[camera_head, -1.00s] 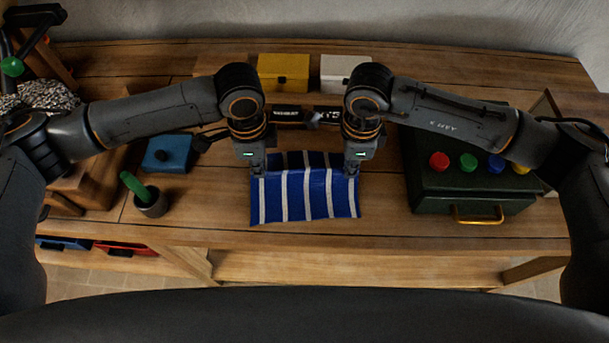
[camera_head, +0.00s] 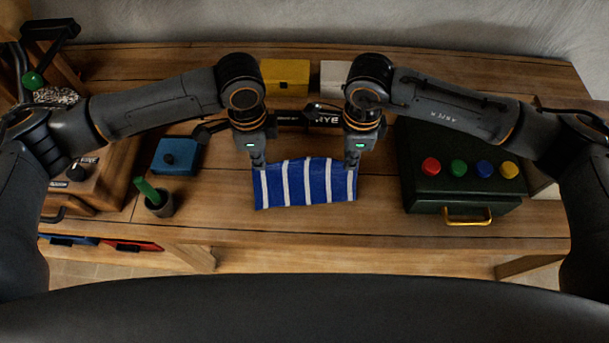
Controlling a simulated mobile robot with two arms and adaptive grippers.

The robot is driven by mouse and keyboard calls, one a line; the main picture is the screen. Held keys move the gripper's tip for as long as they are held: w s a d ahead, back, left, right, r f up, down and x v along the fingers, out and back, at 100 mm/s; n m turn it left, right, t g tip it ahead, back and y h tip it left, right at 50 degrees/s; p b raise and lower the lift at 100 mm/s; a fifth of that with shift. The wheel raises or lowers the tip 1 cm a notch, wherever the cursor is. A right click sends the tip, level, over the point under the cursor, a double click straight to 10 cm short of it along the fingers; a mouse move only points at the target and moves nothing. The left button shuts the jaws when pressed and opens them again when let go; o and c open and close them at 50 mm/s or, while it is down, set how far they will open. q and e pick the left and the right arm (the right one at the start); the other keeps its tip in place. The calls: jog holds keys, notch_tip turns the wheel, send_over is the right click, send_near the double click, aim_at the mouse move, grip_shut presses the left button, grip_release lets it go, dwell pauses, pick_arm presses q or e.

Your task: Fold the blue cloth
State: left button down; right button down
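The blue cloth with white stripes (camera_head: 305,184) lies on the wooden workbench in front of me as a wide, short rectangle. Its far edge bows slightly away from me between the grippers. My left gripper (camera_head: 259,163) points down at its far left corner, and my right gripper (camera_head: 352,161) points down at its far right corner. Both sets of fingertips are at or very near the cloth. The fingers are small and dark, so I cannot tell whether they pinch it. Anything under the cloth's top layer is hidden.
A dark green box with coloured knobs (camera_head: 420,190) stands right of the cloth. A blue box (camera_head: 163,158) and a cup with a green item (camera_head: 160,207) stand left. Yellow (camera_head: 285,74) and white (camera_head: 332,72) boxes stand behind. Bare bench (camera_head: 225,205) surrounds the cloth.

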notch_tip(320, 180, up, 7)
jog(key=p, duration=0.5)
jog(key=shift+f, duration=0.2)
jog(key=shift+w+f, duration=0.1)
